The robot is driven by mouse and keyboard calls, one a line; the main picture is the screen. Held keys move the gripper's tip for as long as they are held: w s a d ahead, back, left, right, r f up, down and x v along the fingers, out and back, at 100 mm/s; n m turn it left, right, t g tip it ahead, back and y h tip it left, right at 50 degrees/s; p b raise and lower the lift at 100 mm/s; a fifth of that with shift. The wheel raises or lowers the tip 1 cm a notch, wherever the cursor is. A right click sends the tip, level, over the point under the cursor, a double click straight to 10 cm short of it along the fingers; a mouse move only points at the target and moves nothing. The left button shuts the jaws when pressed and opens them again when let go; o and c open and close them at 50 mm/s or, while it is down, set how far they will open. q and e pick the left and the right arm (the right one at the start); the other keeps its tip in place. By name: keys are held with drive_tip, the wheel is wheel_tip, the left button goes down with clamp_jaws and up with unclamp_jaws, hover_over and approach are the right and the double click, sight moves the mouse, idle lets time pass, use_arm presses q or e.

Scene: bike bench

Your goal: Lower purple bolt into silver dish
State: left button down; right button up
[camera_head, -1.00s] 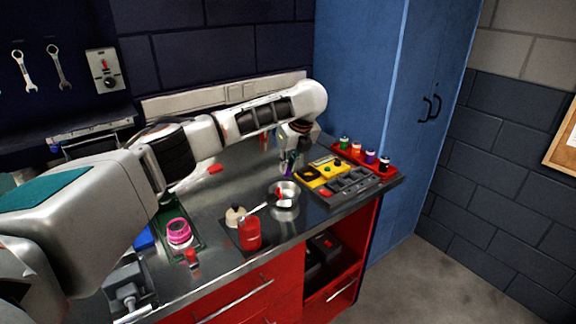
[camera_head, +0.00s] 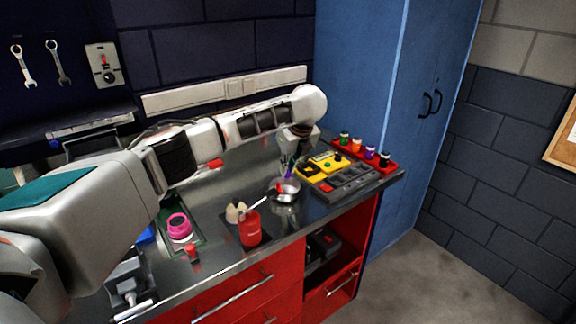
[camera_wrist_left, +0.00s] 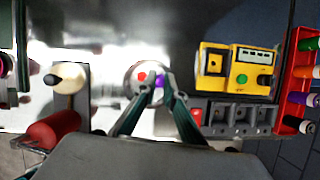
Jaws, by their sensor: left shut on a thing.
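The silver dish (camera_head: 288,196) sits on the metal bench top near its front edge. It also shows in the left wrist view (camera_wrist_left: 135,86), with a small red piece (camera_wrist_left: 141,76) inside its outline. My left gripper (camera_head: 289,170) is over the dish, pointing down. In the left wrist view its fingers (camera_wrist_left: 159,91) are shut on the purple bolt (camera_wrist_left: 159,80), which lies within the dish's outline. The bolt is small and partly hidden by the fingers; I cannot tell whether it touches the dish. My right gripper is not in view.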

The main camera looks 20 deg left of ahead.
sight(289, 176)
use_arm(q)
drive_tip(key=shift+f, duration=2.3)
idle(1.5)
drive_tip(key=c, duration=2)
unclamp_jaws()
drive_tip(key=shift+c, duration=0.2)
